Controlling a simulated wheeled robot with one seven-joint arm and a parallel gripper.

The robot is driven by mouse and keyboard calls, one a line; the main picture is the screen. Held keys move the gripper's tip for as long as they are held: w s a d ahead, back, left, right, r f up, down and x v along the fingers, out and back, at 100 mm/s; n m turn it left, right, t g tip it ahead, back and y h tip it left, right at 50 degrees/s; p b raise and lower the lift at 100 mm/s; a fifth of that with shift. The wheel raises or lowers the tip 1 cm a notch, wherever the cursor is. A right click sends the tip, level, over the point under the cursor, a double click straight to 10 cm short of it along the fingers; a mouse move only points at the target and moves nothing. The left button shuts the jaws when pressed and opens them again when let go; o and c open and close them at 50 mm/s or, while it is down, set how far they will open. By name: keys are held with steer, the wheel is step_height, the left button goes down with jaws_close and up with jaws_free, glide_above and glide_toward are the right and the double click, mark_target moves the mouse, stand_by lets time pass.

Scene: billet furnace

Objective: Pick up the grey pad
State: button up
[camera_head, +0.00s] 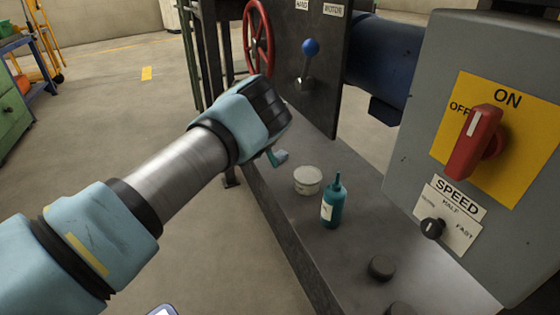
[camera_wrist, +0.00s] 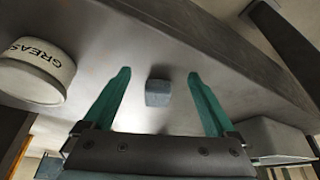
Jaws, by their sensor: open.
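The grey pad (camera_wrist: 158,93) is a small blue-grey block on the dark metal bench top (camera_wrist: 215,55). In the wrist view it appears in the gap between the two teal fingers of my gripper (camera_wrist: 158,75), with space on both sides. The fingers are open and hold nothing. In the head view my gripper (camera_head: 277,157) is low over the left part of the bench, its fingers mostly hidden behind the wrist. The pad is hidden in that view. I cannot tell exactly how far the fingertips are above the bench.
A white grease tin (camera_head: 308,180) stands close by, also in the wrist view (camera_wrist: 37,68). A teal bottle (camera_head: 333,203) stands beside it. A lever with a blue knob (camera_head: 310,47), a red handwheel (camera_head: 258,38) and a grey switch box (camera_head: 440,90) rise around the bench.

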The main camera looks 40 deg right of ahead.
mark_target(279, 154)
steer(key=shift+w+d, duration=0.1)
steer(key=shift+d, duration=0.7)
steer(key=d+b, duration=0.2)
steer(key=d, duration=0.2)
steer(key=shift+f+b, duration=0.15)
steer(key=shift+b, duration=0.2)
steer(key=shift+d+f+b, duration=0.4)
steer(key=shift+d+b, duration=0.05)
steer(key=shift+b, duration=0.1)
